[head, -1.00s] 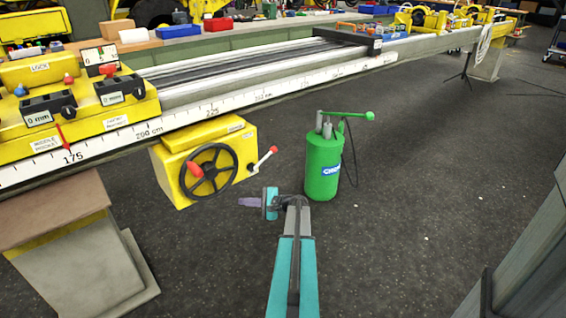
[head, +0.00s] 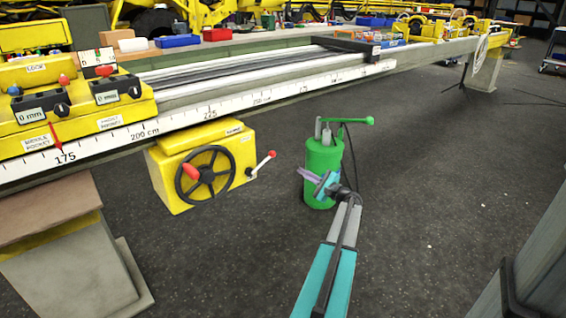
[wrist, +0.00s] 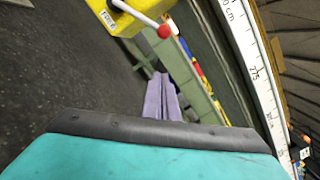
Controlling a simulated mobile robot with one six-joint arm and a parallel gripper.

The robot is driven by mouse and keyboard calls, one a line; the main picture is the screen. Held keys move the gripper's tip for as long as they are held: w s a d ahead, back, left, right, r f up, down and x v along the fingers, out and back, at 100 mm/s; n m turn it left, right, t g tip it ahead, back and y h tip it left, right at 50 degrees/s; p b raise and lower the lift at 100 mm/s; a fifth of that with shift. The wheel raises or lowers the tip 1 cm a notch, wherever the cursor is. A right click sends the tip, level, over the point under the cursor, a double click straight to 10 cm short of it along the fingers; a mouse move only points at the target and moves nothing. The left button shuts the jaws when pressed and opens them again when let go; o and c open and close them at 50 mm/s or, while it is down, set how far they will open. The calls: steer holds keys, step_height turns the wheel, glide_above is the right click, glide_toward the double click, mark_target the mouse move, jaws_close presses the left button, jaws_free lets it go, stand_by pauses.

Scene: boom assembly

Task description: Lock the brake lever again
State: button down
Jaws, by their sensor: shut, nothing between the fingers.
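The lever (head: 263,164), pale with a red knob, sticks out up and to the right from the right side of the yellow handwheel box (head: 205,165). Its label is too small to read. My gripper (head: 301,173) is shut and empty, to the right of the lever and apart from it, in front of the green pump. In the wrist view the lever (wrist: 138,15) slants down to its red knob near the top. My purple fingers (wrist: 161,80) lie together below the knob, not touching it.
The green pump (head: 323,165) stands on the floor behind my gripper. The black handwheel (head: 205,174) with a red grip is on the box front. The long scaled beam (head: 250,100) runs above the box.

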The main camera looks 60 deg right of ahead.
steer(key=shift+w, duration=0.1)
steer(key=w+r+b, duration=0.3)
steer(key=w, duration=0.8)
steer(key=shift+r+b, duration=0.15)
steer(key=shift+b, duration=0.25)
steer(key=shift+w+a+r, duration=0.1)
steer(key=shift+a, duration=0.05)
stand_by(0.4)
